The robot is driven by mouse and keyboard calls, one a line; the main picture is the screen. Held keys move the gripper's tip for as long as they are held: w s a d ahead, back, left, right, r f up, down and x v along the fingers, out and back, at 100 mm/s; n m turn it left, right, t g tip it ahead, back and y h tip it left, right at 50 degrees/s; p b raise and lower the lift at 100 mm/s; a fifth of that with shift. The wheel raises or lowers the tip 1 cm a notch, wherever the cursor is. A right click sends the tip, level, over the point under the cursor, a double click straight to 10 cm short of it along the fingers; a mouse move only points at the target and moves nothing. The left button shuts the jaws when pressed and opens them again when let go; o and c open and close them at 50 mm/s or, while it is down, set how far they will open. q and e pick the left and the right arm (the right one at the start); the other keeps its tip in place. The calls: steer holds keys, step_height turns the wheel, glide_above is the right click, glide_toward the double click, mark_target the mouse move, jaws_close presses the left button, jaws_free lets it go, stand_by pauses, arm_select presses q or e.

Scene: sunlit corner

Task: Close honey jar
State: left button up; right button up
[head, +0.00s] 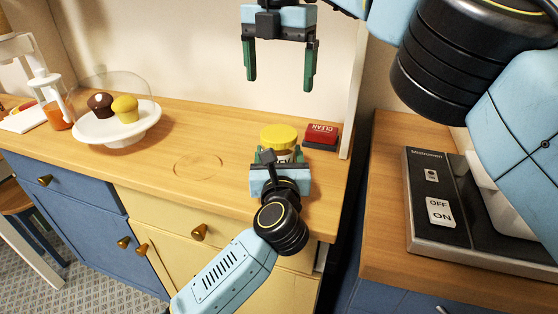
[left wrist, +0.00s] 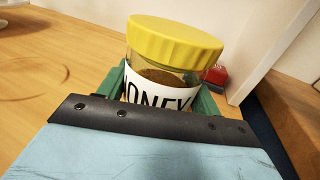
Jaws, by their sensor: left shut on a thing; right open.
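The honey jar (left wrist: 160,95) is clear glass with a white label and brown contents. It stands on the wooden counter. Its yellow lid (left wrist: 175,42) sits over its mouth; I cannot tell how tightly. In the head view the lid (head: 279,136) shows beyond my left gripper (head: 280,158), which hides most of the jar. In the left wrist view the green fingers of my left gripper (left wrist: 160,92) are shut around the jar's sides, below the lid. My right gripper (head: 280,83) is open and empty, pointing down, high above and behind the jar.
A white cake stand (head: 90,127) with two muffins is at the left. The counter (head: 215,147) between them is clear. A dark appliance with an OFF/ON switch (head: 440,211) stands at the right.

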arm_select(q)
steer(key=o, duration=2)
steer(key=shift+c, duration=0.2)
steer(key=s+p, duration=0.2)
steer(key=s, duration=1)
steer(key=shift+s+d, duration=0.1)
steer(key=shift+d, duration=0.05)
steer(key=shift+s, duration=0.6)
